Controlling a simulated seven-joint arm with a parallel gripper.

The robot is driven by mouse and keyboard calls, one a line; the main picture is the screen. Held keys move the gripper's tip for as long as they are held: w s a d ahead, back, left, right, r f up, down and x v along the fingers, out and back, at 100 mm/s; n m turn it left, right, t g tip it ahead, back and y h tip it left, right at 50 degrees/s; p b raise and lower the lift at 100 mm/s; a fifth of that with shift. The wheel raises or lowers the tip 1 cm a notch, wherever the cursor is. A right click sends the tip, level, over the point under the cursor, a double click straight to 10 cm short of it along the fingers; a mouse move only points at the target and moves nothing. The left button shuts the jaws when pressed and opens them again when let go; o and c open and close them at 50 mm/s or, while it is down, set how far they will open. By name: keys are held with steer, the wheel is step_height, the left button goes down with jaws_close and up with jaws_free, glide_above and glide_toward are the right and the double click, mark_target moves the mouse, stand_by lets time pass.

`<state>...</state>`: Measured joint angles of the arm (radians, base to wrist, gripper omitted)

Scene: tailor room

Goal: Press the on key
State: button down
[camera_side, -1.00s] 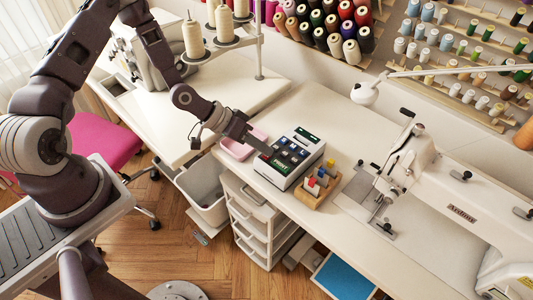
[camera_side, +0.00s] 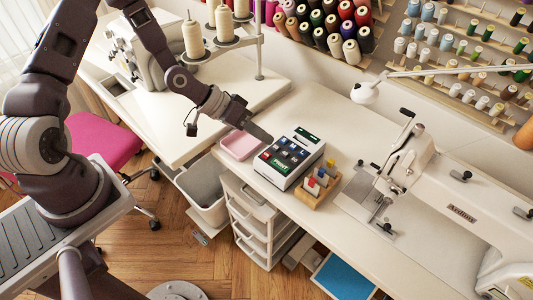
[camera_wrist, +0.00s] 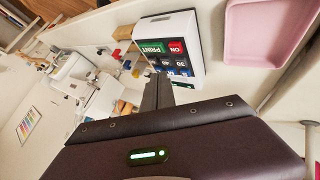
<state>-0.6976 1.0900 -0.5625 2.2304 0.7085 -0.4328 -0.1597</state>
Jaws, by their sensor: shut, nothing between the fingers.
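The white label device (camera_side: 309,166) stands on the white table, with a keypad of dark and blue keys, a green PRINT key (camera_side: 278,167) and a red key (camera_side: 265,156). In the wrist view the red key (camera_wrist: 176,48) reads ON, beside the green PRINT key (camera_wrist: 153,48). My gripper (camera_side: 270,138) is shut and empty. In the side view its tip appears above the device's far-left side, apart from the red key. In the wrist view the fingers (camera_wrist: 158,85) point toward the keypad, and their tip overlaps its edge.
A pink tray (camera_side: 239,145) lies left of the device. A wooden block with coloured pegs (camera_side: 318,187) stands close on its right. A sewing machine (camera_side: 440,185) is further right. The tabletop behind the device is clear.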

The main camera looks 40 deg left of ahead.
steer(key=shift+r, duration=1.1)
steer(key=s+a+r+m+g+y, duration=0.1)
steer(key=s+a+r+y, duration=0.3)
steer(key=r, duration=0.2)
steer(key=s+a+r+g+y, duration=0.1)
steer(key=s+a+r+y, duration=0.25)
steer(key=r, duration=0.35)
steer(key=s+d+r, duration=0.2)
steer(key=s+r, duration=0.3)
steer(key=s, duration=0.3)
steer(key=s+d+r+n+t, duration=0.1)
steer(key=s+r, duration=0.5)
steer(key=s, duration=0.3)
steer(key=shift+d+n+h, duration=0.3)
steer(key=shift+d+h, duration=0.05)
